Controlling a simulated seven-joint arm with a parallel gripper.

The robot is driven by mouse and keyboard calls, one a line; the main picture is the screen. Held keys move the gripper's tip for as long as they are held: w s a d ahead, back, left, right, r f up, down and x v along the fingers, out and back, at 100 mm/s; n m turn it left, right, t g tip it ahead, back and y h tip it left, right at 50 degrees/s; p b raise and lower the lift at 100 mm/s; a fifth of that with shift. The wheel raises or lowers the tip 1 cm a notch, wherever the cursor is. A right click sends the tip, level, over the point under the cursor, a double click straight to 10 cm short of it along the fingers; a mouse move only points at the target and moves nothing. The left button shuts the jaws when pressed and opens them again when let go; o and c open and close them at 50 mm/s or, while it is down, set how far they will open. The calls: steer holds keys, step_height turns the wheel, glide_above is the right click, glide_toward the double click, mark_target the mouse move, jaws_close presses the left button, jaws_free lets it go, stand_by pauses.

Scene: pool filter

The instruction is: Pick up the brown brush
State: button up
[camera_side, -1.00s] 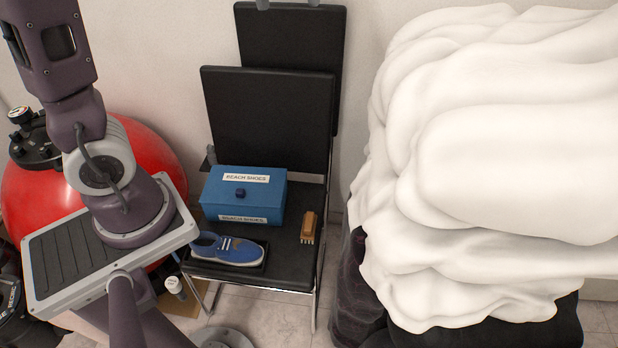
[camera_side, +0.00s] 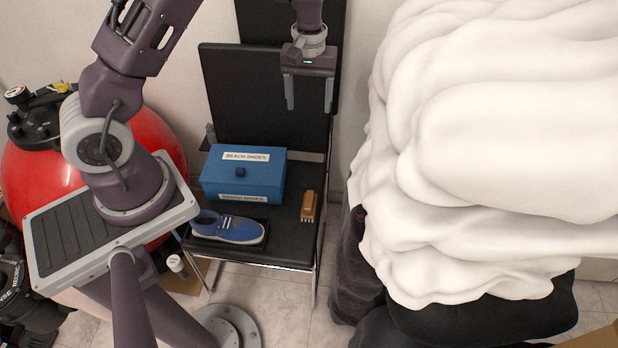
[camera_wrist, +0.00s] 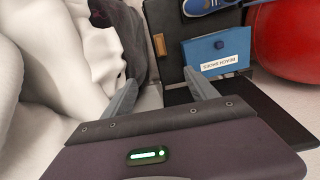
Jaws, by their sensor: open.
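The brown brush (camera_side: 309,206) lies on the right side of the black chair seat (camera_side: 285,236) in the side view, to the right of the blue box. It also shows in the wrist view (camera_wrist: 160,45), ahead of the fingers and well apart from them. My gripper (camera_side: 308,108) is open and empty, in front of the chair's backrest and well above the brush, with its fingers pointing down. In the wrist view my gripper's two fingers (camera_wrist: 164,90) are spread apart with nothing between them.
A blue box (camera_side: 243,176) labelled "BEACH SHOES" and a blue shoe (camera_side: 228,227) on a dark tray stand left of the brush. A large white draped bulk (camera_side: 490,150) rises close on the right. A red tank (camera_side: 150,142) is at the left. Air above the seat is clear.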

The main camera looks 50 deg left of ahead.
mark_target(309, 199)
steer(key=f, duration=4.1)
steer(key=shift+w+a+f, duration=0.2)
steer(key=shift+a+f, duration=0.05)
steer(key=shift+f, duration=0.1)
jaws_close()
step_height(309, 199, up, 10)
steer(key=shift+r, duration=0.1)
